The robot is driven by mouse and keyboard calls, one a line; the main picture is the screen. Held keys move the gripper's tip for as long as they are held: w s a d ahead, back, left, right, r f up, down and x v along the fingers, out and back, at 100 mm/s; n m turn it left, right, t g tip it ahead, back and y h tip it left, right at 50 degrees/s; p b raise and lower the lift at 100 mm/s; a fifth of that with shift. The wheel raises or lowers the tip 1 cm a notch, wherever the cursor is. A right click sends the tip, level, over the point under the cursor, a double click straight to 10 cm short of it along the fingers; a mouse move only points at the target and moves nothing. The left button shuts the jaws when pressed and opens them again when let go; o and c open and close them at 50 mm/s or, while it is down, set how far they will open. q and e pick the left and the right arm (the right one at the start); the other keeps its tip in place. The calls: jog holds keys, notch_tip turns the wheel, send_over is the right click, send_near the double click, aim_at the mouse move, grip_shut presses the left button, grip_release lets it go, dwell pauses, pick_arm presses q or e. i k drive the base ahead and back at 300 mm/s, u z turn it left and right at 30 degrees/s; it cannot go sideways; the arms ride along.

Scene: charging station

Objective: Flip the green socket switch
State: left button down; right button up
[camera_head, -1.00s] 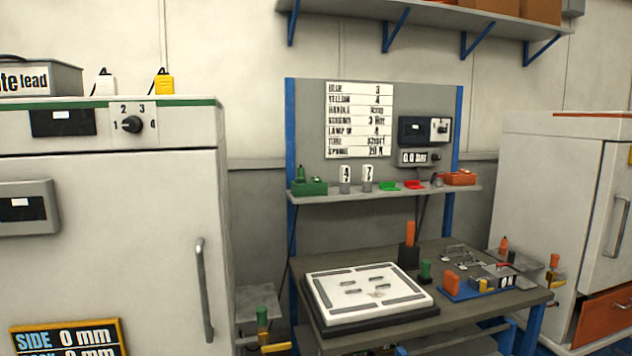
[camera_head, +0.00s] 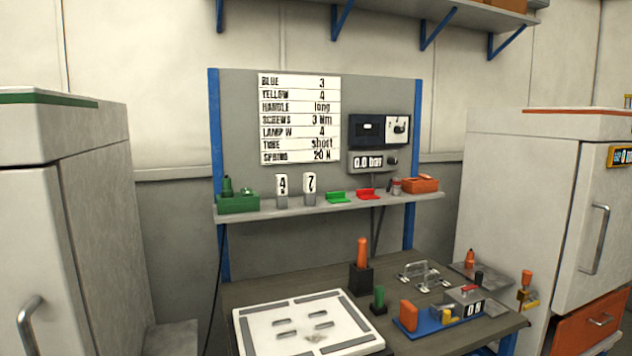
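I cannot make out for certain which part is the green socket switch. On the shelf of the workbench, a small flat green piece (camera_head: 339,197) lies next to a similar red piece (camera_head: 367,194). A green box (camera_head: 238,204) with upright green parts stands at the shelf's left end. A green-topped peg (camera_head: 379,298) stands on the bench. Neither of my grippers is in view.
The bench top holds a white slotted board (camera_head: 310,326), an orange-handled tool in a black block (camera_head: 361,272) and a blue tray (camera_head: 425,326). A white cabinet (camera_head: 105,215) stands left and another (camera_head: 520,190) right.

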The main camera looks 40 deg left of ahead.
aim_at(246, 192)
jog(key=u, duration=0.25)
jog(key=i, duration=1.3)
jog(key=u, duration=0.6)
